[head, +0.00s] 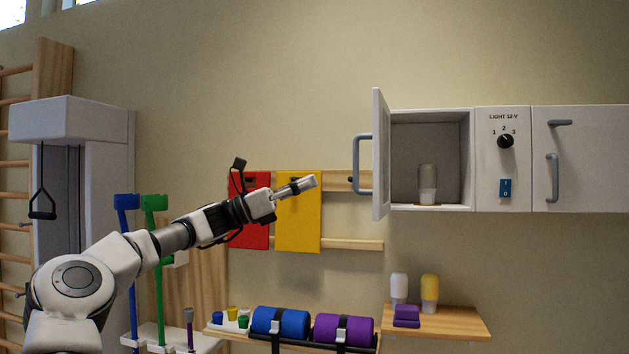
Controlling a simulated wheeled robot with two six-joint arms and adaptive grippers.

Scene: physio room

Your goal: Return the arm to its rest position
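My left arm (173,238) comes in from the lower left and reaches up and to the right, raised in front of the wall. My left gripper (303,185) points right, in front of the yellow panel and short of the open cabinet door. Its fingers show edge-on, so I cannot tell whether they are open or shut. I see no object clearly held in it. My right gripper is not in view.
The wall cabinet door (380,155) stands open toward me. A bottle (428,184) stands inside. Below are a wooden shelf (456,322) with bottles and purple blocks, and blue (282,322) and purple (343,328) rolls. Red and yellow (299,225) panels hang behind my gripper.

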